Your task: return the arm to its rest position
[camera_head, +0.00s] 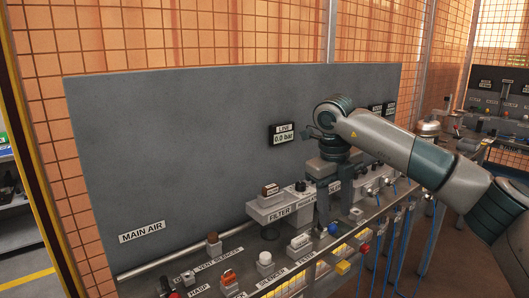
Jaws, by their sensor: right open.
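My right arm (420,160) comes in from the right and bends at the wrist (338,112) in front of the grey panel (200,150). My right gripper (322,208) hangs down from the wrist over the bench, beside the filter block (268,206). It is open, and I see nothing held in it. Its fingertips are small and partly lost among the bench parts, so I cannot tell whether they touch anything. My left gripper is not in view.
The bench below is crowded with labelled parts, including a white knob (265,259) and a red knob (365,248). A gauge sign reading 0.0 bar (283,134) is on the panel. Blue hoses (408,235) hang at the right. Space before the panel's left part is clear.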

